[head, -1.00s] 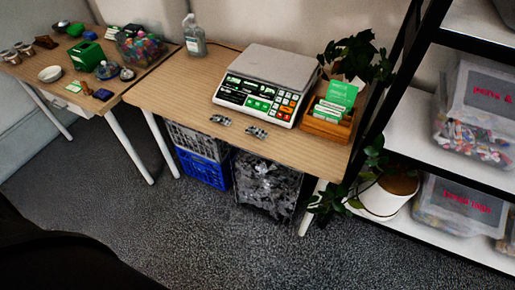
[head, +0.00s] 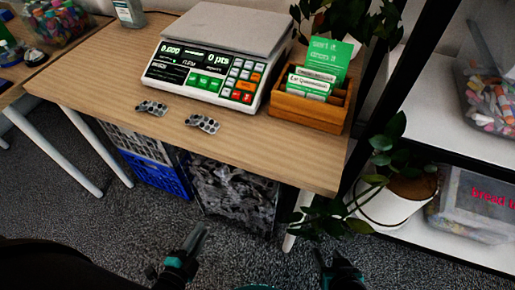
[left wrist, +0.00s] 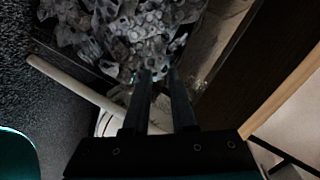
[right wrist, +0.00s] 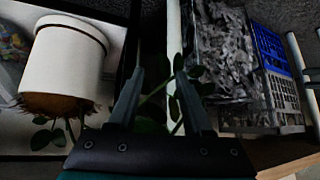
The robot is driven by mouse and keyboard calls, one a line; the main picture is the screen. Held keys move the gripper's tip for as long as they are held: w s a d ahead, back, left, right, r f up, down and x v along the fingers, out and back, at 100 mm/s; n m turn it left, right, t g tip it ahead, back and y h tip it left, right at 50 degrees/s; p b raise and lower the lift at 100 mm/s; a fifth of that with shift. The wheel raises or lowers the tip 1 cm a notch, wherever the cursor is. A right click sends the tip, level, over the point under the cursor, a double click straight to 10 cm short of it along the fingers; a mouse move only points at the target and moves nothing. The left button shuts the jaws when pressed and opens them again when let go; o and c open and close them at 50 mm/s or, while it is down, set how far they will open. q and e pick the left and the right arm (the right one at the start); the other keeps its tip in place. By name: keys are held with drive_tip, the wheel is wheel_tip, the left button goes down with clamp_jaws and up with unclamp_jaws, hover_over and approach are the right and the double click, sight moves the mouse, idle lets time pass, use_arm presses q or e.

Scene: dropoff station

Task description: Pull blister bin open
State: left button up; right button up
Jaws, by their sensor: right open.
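The blister bin (head: 236,212) is a dark bin full of silvery empty blister packs. It stands on the floor under the right part of the wooden table (head: 110,75). My left gripper (head: 198,236) is in front of the bin and apart from it in the head view. In the left wrist view its narrow, empty jaw gap points at the blister packs (left wrist: 140,25). My right gripper (head: 322,258) is open and empty, right of the bin near the white table leg. Leaves show behind its fingers in the right wrist view.
A blue and grey crate (head: 155,170) stands left of the bin. A white plant pot (head: 395,205) with trailing leaves (head: 330,218) is close on the right, by the shelf. A scale (head: 210,65) and two blister packs (head: 202,123) are on the table.

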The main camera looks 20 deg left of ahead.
sight(216, 177)
use_arm(q)
drive_tip(key=shift+w+a+r+m+t+h+b, duration=0.15)
drive_tip(key=shift+w+r+m+t+b, duration=0.75)
drive_tip(key=shift+w+b, duration=1.4)
drive_tip(key=shift+w+a+r+m+t+h+b, duration=0.2)
drive_tip(key=shift+w+r+m+t+b, duration=0.95)
drive_tip(key=shift+w, duration=1.8)
drive_tip(key=shift+w+r+m+t+h+b, duration=0.35)
drive_tip(key=shift+w+m+t+b, duration=0.6)
drive_tip(key=shift+w+b, duration=1.55)
use_arm(e)
drive_tip(key=w+a+r+t+y, duration=0.2)
drive_tip(key=a+r+t+y, duration=0.1)
drive_tip(key=a+r+t, duration=0.3)
drive_tip(key=shift+w+r+m+t+y, duration=0.3)
drive_tip(key=shift+r+t, duration=0.7)
drive_tip(key=shift+r, duration=0.5)
use_arm(q)
drive_tip(key=shift+w, duration=0.1)
clamp_jaws()
drive_tip(key=shift+g, duration=0.3)
